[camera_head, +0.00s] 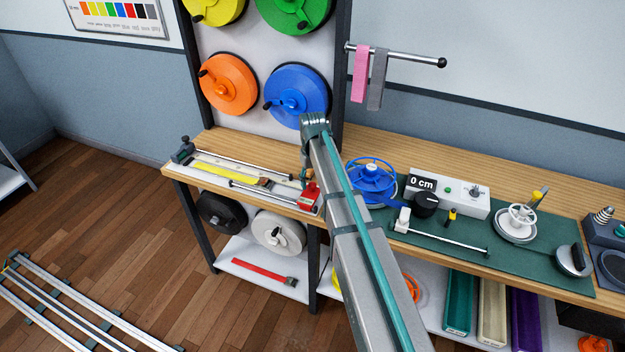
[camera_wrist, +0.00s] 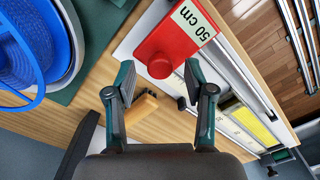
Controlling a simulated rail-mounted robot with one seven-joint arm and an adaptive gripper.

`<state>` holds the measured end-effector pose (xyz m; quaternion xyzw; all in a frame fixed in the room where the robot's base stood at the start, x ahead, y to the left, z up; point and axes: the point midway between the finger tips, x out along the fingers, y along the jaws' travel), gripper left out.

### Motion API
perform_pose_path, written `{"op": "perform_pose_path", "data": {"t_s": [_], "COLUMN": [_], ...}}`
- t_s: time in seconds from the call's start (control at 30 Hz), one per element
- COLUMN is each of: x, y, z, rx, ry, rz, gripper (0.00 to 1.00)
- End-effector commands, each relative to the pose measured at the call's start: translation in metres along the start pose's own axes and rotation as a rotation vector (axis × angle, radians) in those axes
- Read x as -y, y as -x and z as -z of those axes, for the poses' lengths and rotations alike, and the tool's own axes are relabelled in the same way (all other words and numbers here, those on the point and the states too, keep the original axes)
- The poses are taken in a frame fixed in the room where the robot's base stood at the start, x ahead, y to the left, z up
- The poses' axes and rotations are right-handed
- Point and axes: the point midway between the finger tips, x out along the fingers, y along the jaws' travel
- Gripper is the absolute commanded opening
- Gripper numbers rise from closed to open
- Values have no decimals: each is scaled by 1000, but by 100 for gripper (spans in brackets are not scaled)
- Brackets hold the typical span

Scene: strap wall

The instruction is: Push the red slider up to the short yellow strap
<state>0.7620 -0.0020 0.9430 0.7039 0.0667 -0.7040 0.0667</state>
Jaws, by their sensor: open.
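The red slider (camera_head: 309,197) sits at the right end of a silver rail on the measuring board, at the bench's front edge. In the wrist view the slider (camera_wrist: 175,45) has a round red knob and a "50 cm" label. The short yellow strap (camera_head: 224,173) lies flat along the board, left of the slider with a gap between them. The strap also shows in the wrist view (camera_wrist: 252,123). My gripper (camera_wrist: 158,93) is open and empty, its fingers pointing toward the slider, apart from it. In the head view my arm largely hides the gripper.
A blue reel (camera_head: 371,181) stands right of my arm. A green mat (camera_head: 440,232) with a white rail lies further right. Coloured spools, including a blue one (camera_head: 297,92), hang behind the bench.

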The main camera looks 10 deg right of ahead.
Motion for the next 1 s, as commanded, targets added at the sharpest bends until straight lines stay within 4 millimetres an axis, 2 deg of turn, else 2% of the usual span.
{"op": "perform_pose_path", "data": {"t_s": [0.17,0.43,0.7,0.77,1.0], "x": [0,0,0,0,0], "y": [-8,-8,-8,-8,-8], "z": [0,0,0,0,0], "rx": [0,0,0,0,0], "ry": [0,0,0,0,0], "rz": [0,0,0,0,0], "gripper": [54,54,8,0,0]}}
